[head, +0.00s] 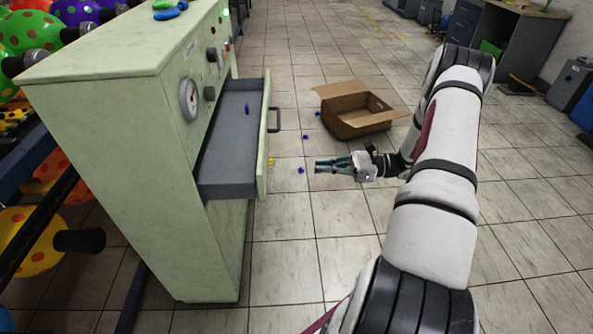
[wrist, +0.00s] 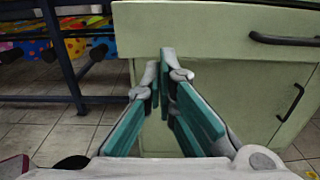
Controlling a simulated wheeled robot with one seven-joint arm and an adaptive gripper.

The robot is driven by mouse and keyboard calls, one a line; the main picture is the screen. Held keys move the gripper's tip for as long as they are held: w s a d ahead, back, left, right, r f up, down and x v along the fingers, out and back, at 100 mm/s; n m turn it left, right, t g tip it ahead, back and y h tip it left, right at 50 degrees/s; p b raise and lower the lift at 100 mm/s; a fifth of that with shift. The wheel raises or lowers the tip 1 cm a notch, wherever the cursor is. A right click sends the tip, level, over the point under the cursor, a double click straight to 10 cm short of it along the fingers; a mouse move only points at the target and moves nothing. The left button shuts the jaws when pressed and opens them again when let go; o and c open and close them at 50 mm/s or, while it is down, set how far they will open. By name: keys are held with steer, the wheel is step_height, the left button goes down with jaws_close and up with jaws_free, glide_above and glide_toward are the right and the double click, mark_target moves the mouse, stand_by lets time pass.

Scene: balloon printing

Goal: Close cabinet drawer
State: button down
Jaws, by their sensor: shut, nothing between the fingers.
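The pale green cabinet (head: 130,150) stands at the left in the head view. Its drawer (head: 225,140) is pulled out to the right, with a dark handle (head: 274,120) on its front panel.
An open cardboard box (head: 355,110) stands on the tiled floor beyond my gripper. Several small blue and yellow items (head: 301,170) lie on the floor nearby. A rack of colourful balloons (head: 40,225) is behind the cabinet at the left. A lower cabinet handle (wrist: 291,102) shows below the drawer.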

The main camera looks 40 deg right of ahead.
mark_target(218, 180)
steer(key=b+x, duration=0.1)
steer(key=x, duration=1.2)
steer(key=shift+w+a, duration=0.1)
steer(key=x, duration=1.6)
steer(key=shift+w+a, duration=0.3)
steer(key=shift+a, duration=0.05)
steer(key=shift+a+r, duration=0.1)
steer(key=shift+d, duration=0.2)
steer(key=p+v, duration=0.1)
steer(key=v, duration=1.3)
